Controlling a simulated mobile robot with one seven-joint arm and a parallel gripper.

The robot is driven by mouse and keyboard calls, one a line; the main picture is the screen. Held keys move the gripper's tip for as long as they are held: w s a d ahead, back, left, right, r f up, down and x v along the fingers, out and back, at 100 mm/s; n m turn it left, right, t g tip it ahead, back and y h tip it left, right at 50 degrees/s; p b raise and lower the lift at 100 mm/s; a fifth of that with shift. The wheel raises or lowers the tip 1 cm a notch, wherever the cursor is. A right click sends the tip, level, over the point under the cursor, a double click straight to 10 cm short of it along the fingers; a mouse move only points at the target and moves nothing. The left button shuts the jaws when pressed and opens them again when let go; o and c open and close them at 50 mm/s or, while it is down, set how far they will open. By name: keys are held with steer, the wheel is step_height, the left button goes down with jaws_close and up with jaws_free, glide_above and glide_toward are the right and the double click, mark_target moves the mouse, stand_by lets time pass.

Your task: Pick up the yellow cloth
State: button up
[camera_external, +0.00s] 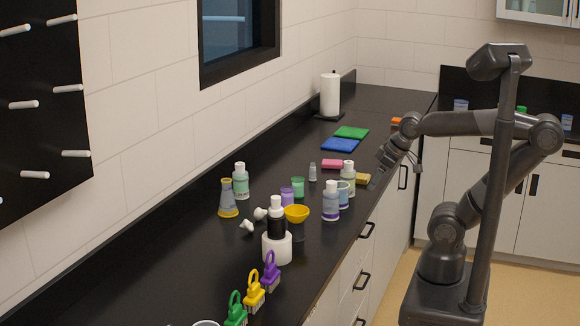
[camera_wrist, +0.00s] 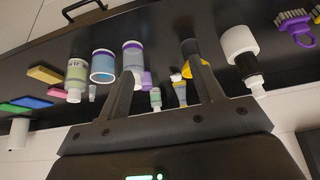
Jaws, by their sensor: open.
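A small yellow rectangular piece (camera_external: 357,178) lies on the black counter near its front edge. It looks thick, and I cannot tell whether it is a folded cloth or a sponge. It also shows at the left of the wrist view (camera_wrist: 45,76). No other yellow cloth shows. My gripper (camera_external: 376,174) is beside and above it, close to the counter's front edge. In the wrist view the two fingers of my gripper (camera_wrist: 163,72) stand wide apart with nothing held between them; the yellow piece is outside them, to the left.
A pink piece (camera_external: 332,164), a blue cloth (camera_external: 340,144) and a green cloth (camera_external: 351,132) lie farther back. A green-labelled bottle (camera_external: 348,187) stands close to the yellow piece. A paper roll (camera_external: 330,95) stands behind.

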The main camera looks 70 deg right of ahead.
stand_by(0.3)
steer(key=o, duration=0.6)
steer(key=shift+c, duration=0.2)
